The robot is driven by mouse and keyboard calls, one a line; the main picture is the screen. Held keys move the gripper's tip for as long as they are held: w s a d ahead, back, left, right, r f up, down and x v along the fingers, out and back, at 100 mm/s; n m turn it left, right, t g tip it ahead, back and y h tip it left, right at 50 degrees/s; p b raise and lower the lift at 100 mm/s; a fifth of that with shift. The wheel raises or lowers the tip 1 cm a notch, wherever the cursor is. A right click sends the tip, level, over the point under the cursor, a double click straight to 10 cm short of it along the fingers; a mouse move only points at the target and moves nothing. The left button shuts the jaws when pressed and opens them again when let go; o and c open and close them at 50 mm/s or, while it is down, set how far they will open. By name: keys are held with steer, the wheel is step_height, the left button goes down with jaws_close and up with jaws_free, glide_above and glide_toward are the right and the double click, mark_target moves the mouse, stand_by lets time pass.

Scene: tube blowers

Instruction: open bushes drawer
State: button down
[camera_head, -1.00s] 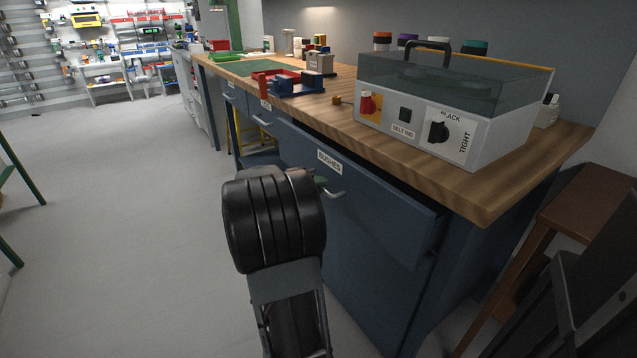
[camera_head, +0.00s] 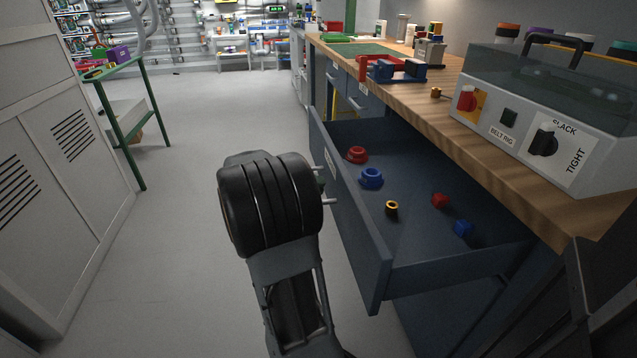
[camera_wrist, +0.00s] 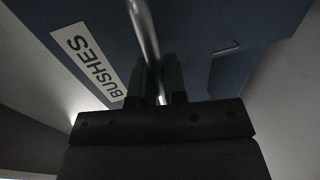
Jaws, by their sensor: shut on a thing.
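The bushes drawer (camera_head: 447,270) is pulled well out from under the wooden bench top in the head view. Inside it lie a red flanged bush (camera_head: 357,154), a blue flanged bush (camera_head: 371,178), a small black and yellow ring (camera_head: 392,208), a small red piece (camera_head: 439,200) and a small blue piece (camera_head: 463,228). In the wrist view the BUSHES label (camera_wrist: 91,62) is on the drawer front beside the metal bar handle (camera_wrist: 146,40). My gripper (camera_wrist: 160,85) is shut on that handle, with a green finger on each side. In the head view my arm mostly hides the fingers.
The wooden bench (camera_head: 440,92) carries the belt rig box (camera_head: 530,110) and a red and blue fixture (camera_head: 392,70). A grey cabinet (camera_head: 70,170) and a green-framed stand (camera_head: 125,125) are at the left. The floor (camera_head: 200,200) between is clear.

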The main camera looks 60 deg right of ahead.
steer(key=shift+w+a, duration=0.25)
steer(key=shift+w, duration=0.05)
steer(key=c, duration=1.2)
jaws_free()
steer(key=shift+w, duration=0.1)
steer(key=p+v, duration=0.4)
steer(key=v, duration=0.9)
steer(key=shift+w+a, duration=0.2)
steer(key=shift+a, duration=0.05)
steer(key=s+a+r+n+t+y+p, duration=0.2)
steer(key=a+r+t+p, duration=0.3)
steer(key=a+r+p, duration=0.3)
steer(key=s+a+r+n+t+y+p, duration=0.3)
steer(key=a+r+p, duration=0.5)
steer(key=p, duration=0.4)
steer(key=s+a+r+n+t+y+p, duration=0.3)
steer(key=a+r+t+y+p, duration=0.3)
steer(key=a+r+p, duration=0.2)
steer(key=shift+r+n+t+p, duration=0.3)
steer(key=shift+r+n+p, duration=0.3)
steer(key=shift+p, duration=0.65)
